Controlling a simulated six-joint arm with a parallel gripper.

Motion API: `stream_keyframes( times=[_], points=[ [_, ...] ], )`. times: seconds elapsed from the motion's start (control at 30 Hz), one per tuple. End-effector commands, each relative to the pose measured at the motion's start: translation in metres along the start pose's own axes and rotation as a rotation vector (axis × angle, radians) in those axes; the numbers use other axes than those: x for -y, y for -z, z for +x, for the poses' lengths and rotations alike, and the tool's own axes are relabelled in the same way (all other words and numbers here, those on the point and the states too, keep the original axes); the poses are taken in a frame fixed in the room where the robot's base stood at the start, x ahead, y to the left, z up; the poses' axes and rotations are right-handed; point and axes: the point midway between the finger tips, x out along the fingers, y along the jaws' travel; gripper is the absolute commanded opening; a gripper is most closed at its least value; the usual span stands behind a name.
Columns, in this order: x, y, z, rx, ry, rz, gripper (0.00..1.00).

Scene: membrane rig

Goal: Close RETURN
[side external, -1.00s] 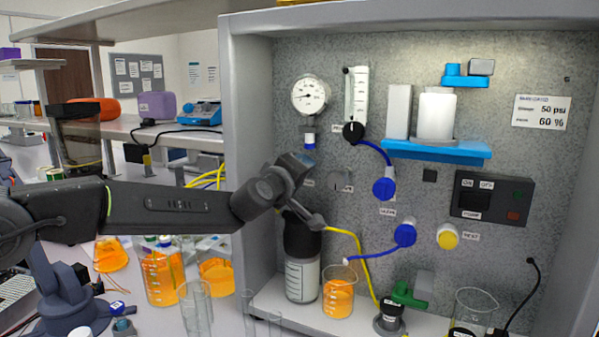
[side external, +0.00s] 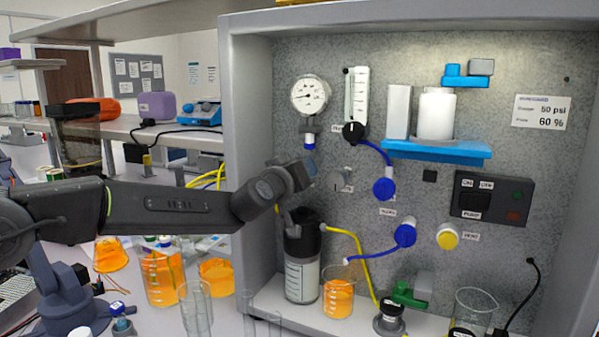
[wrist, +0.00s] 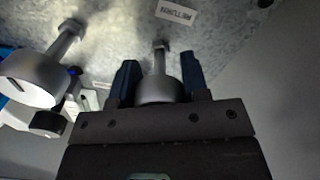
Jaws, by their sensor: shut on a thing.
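In the wrist view, the RETURN label (wrist: 175,11) appears upside down on the grey panel, close to a round grey knob (wrist: 158,88) on a short stem. My gripper (wrist: 160,76) has its two dark blue fingers on either side of this knob and is shut on it. In the side view, my gripper (side external: 309,170) is against the panel at left, below the pressure gauge, and hides the knob there. How far the knob is turned cannot be told.
A second grey knob (wrist: 35,80) stands close by in the wrist view, and shows right of my gripper in the side view (side external: 339,181). The pressure gauge (side external: 310,95) is above. A black-capped bottle (side external: 302,275) and an orange beaker (side external: 338,297) stand below.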

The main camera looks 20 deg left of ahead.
Motion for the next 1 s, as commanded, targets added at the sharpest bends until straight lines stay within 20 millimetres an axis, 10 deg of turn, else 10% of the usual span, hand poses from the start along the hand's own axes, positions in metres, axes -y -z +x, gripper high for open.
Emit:
stream_keyframes(
  times=[0.37, 0.4, 0.63, 1.0],
  points=[
    [-0.0003, -0.0012, -0.0002, 0.002, -0.001, 0.009, 0.18],
    [-0.0002, -0.0011, -0.0002, 0.002, -0.001, 0.008, 0.46],
    [-0.0001, -0.0007, -0.0001, 0.001, -0.001, 0.006, 0.68],
    [-0.0007, 0.0006, -0.0067, 0.0, -0.001, 0.004, 0.68]
  ],
)
